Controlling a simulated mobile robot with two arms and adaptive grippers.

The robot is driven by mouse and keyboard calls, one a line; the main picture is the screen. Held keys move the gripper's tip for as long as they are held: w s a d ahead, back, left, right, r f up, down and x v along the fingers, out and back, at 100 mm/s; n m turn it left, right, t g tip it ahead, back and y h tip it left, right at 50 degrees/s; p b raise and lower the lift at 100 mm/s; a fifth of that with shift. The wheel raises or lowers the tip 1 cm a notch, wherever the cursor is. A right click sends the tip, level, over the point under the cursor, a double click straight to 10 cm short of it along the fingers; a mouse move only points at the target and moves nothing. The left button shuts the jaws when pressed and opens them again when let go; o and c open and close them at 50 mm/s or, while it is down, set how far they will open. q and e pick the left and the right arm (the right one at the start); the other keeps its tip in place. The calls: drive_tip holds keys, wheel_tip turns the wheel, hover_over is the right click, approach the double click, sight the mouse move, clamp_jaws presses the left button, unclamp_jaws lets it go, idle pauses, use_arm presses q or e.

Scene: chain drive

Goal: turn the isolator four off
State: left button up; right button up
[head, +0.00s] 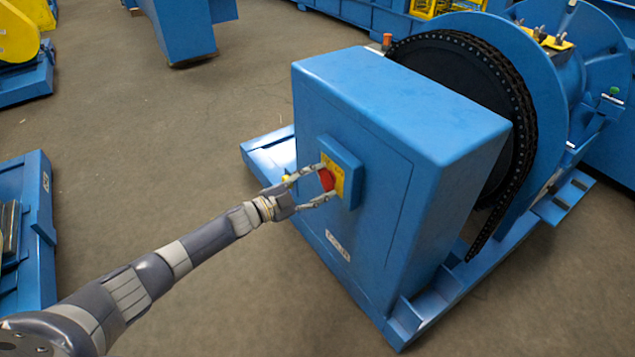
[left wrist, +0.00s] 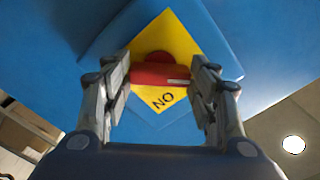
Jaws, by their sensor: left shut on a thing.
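The isolator is a red knob (head: 326,179) on a yellow plate (head: 337,174), set on a blue box on the front face of the blue cabinet (head: 400,110). My left gripper (head: 322,183) reaches in from the left and is shut on the red knob, a finger on either side. In the left wrist view the red knob (left wrist: 160,76) sits between the two fingertips (left wrist: 162,80), with a pale mark toward its right end. The yellow plate (left wrist: 165,40) behind it shows lettering that reads "NO" or "ON" upside down. My right gripper is not in view.
A large chain wheel (head: 465,110) stands behind the cabinet on a blue base frame. A small orange-red part (head: 387,40) stands at the cabinet's back edge. Blue machinery (head: 25,240) stands at the left. The floor (head: 170,130) between is clear.

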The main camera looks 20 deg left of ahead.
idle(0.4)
use_arm(q)
drive_tip(key=o, duration=1.1)
drive_tip(key=shift+c, duration=0.2)
drive_tip(key=v, duration=1.2)
